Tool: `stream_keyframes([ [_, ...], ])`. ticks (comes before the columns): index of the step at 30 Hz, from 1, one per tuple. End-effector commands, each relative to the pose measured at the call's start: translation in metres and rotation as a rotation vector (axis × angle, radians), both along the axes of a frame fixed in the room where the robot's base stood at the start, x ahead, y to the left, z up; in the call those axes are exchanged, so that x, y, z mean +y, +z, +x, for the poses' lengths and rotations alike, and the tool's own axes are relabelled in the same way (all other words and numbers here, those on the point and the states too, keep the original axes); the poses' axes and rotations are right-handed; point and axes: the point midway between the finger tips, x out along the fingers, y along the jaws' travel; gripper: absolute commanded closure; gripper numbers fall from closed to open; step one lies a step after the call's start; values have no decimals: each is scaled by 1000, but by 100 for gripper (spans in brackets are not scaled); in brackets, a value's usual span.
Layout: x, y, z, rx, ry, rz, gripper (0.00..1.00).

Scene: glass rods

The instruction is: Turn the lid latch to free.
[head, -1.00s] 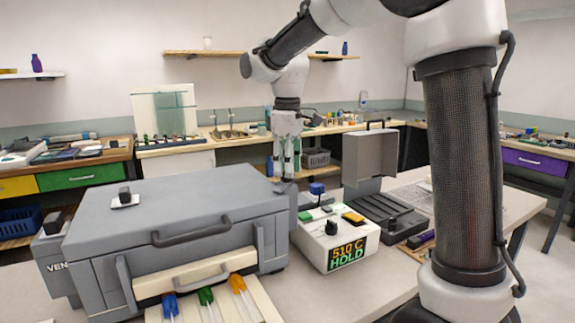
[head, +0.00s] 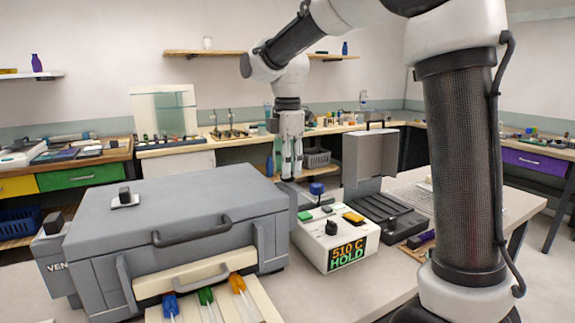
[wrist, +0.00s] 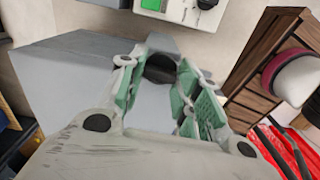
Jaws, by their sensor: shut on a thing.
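The grey kiln-like box (head: 180,200) stands on the bench at left front, its lid down, with a dark handle on its front. My gripper (head: 291,177) points down at the box's right rear corner. In the wrist view my gripper (wrist: 160,85) has its green-padded fingers closed around a dark, round knob-like piece, which looks like the lid latch (wrist: 160,68). The fingers cover most of it, so its turn angle cannot be told. In the head view the latch is hidden behind the fingers and the box.
Coloured rods lie on a pale tray at the front. A black open-lidded case (head: 388,215) is further right.

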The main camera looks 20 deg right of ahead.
Motion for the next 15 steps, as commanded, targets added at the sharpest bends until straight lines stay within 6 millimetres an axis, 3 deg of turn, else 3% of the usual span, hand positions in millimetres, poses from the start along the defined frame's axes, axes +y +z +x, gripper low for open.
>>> stream_keyframes([
  [15, 0, 1, 1, -3, 83, 0, 100],
])
